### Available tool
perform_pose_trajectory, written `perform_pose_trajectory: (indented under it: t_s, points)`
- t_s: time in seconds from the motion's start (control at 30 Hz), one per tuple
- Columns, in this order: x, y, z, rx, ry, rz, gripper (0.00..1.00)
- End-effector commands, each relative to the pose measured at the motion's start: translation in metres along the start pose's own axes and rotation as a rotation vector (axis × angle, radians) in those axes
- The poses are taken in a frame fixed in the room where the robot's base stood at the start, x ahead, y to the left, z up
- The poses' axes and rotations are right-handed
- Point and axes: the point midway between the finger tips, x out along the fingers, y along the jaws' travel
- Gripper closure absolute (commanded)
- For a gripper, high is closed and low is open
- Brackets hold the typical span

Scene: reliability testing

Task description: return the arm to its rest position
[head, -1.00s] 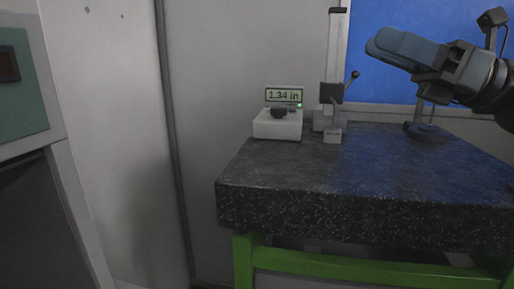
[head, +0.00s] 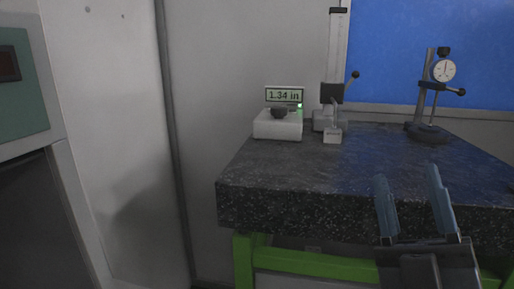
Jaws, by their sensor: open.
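My gripper (head: 408,176) is in the lower right of the head view, in front of the granite table's front edge. Its two blue-grey fingers point up and stand apart, with nothing between them. The wrist below it runs out of the picture at the bottom. The rest of my arm is not in view.
The dark granite table (head: 300,178) stands on a green frame (head: 244,262). On it are a white device (head: 277,126) reading 1.34 in, a lever fixture (head: 331,115) and a dial gauge stand (head: 430,105). A grey-green cabinet (head: 22,90) is at left.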

Motion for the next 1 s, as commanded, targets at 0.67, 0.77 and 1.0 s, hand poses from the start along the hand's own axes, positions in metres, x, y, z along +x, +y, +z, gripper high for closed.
perform_pose_trajectory:
  t_s: [0.67, 0.77, 1.0]
  points:
    - [-0.258, 0.001, -0.042, 0.578, -0.752, -0.189, 0.5]
    - [-0.293, 0.014, -0.053, 0.631, -0.86, -0.229, 0.5]
    - [-0.359, 0.052, -0.08, 0.715, -1.09, -0.324, 0.5]
